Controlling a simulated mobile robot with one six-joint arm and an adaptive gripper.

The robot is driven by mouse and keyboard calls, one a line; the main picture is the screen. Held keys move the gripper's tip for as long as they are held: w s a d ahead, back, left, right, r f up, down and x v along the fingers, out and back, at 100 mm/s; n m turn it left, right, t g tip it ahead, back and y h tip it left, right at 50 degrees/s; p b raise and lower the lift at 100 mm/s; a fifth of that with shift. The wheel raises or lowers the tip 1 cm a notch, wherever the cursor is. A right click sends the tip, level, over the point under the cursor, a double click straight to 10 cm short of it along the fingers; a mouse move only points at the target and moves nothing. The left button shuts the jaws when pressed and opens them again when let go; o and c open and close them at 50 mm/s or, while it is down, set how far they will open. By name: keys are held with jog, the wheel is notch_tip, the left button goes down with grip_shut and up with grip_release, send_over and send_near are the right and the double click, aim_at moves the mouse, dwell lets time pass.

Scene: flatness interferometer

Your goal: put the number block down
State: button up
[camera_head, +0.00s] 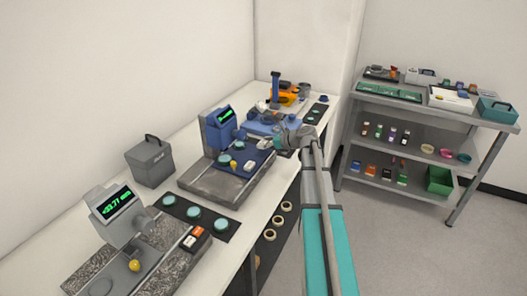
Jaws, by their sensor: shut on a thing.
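My gripper (273,143) is at the end of my arm, over the right side of the blue instrument's bench, near a dark blue mat (262,157). It is shut on a small pale piece, taken as the number block (264,143). The block is tiny in this view and partly hidden by the jaws, so its number cannot be read. I cannot tell whether it touches the surface below.
A blue instrument (219,130) with a green display stands on a grey slab (205,182). Teal discs lie on a black mat (222,228) in front. A grey instrument (118,213), a grey case (150,161) and an orange tool (287,98) share the bench. A loaded shelf cart (415,109) stands right.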

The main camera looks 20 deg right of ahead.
aim_at(264, 154)
jog(key=shift+f, duration=0.1)
jog(key=shift+w+d+f+b, duration=0.1)
jog(key=shift+w+f+b, duration=0.4)
jog(key=shift+b, duration=0.1)
jog(key=shift+s+f+b, duration=0.1)
jog(key=shift+f+b, duration=1.3)
jog(key=shift+f, duration=0.05)
jog(key=shift+f, duration=0.1)
jog(key=o, duration=0.9)
jog(key=shift+r, duration=0.25)
jog(key=p+v, duration=0.4)
jog(key=v, duration=0.8)
jog(key=shift+p, duration=0.3)
